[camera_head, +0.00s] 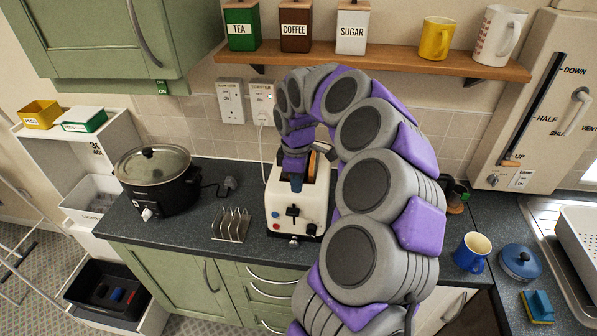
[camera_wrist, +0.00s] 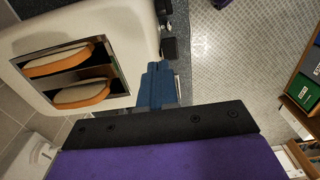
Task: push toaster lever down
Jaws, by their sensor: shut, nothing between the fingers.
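The cream toaster (camera_head: 283,202) stands on the dark counter, with knobs on its front. The wrist view shows its cream top (camera_wrist: 125,22) and two bread slices (camera_wrist: 82,92) in its slots. My gripper (camera_head: 296,184) is shut and empty, pointing down at the toaster's front upper edge. In the wrist view its blue fingers (camera_wrist: 158,68) are together beside the toaster's front side. A small dark piece (camera_wrist: 169,48) sticks out from that side near the fingertips. It may be the lever, but I cannot tell, nor whether the fingers touch it.
A slow cooker (camera_head: 155,180) and an empty toast rack (camera_head: 231,225) stand left of the toaster. A blue mug (camera_head: 472,254) is at the right. A shelf (camera_head: 400,62) with canisters and mugs hangs above. The toaster's cord runs up to a wall socket (camera_head: 261,97).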

